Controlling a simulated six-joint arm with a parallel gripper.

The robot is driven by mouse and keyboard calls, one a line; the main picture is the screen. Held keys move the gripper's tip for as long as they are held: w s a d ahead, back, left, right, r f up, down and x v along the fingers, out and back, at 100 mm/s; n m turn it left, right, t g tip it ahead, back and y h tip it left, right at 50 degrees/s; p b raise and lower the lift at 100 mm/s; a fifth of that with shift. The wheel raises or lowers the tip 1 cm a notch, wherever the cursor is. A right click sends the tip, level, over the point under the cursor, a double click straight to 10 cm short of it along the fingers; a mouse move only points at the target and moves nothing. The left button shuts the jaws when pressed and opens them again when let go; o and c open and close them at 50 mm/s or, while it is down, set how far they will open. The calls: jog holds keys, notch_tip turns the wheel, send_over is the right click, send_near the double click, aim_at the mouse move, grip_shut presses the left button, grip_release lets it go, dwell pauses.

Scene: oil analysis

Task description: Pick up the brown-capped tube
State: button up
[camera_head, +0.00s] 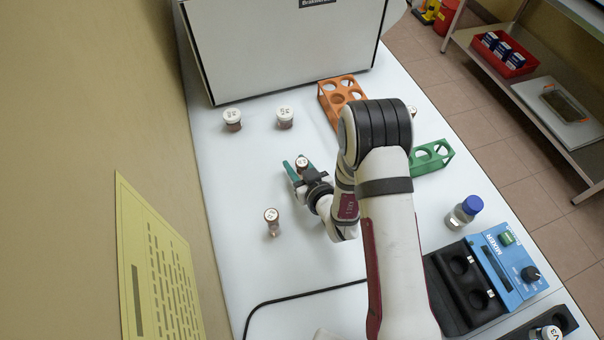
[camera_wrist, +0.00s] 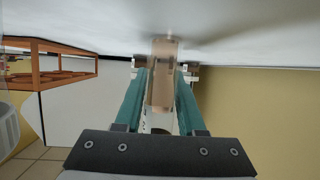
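A tube with a pale, numbered cap top (camera_head: 302,162) is at my gripper (camera_head: 299,169) in the head view. In the wrist view this light-brown tube (camera_wrist: 163,75) lies between the two teal fingers of my gripper (camera_wrist: 161,72). The fingers are close along both sides of it; whether they press on it is not clear. Its lower part is hidden in the head view. Another numbered tube (camera_head: 271,217) stands in front and left of my gripper. Two more tubes stand further back, at left (camera_head: 232,120) and right (camera_head: 285,118). The cap colours are hard to tell apart.
An orange rack (camera_head: 342,92) stands behind, and a green rack (camera_head: 432,157) stands at right beyond my arm. A blue-capped bottle (camera_head: 464,212) and a blue mixer (camera_head: 506,265) are at the right. A black cable crosses the front. The white table is clear at left.

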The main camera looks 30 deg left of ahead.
grip_shut()
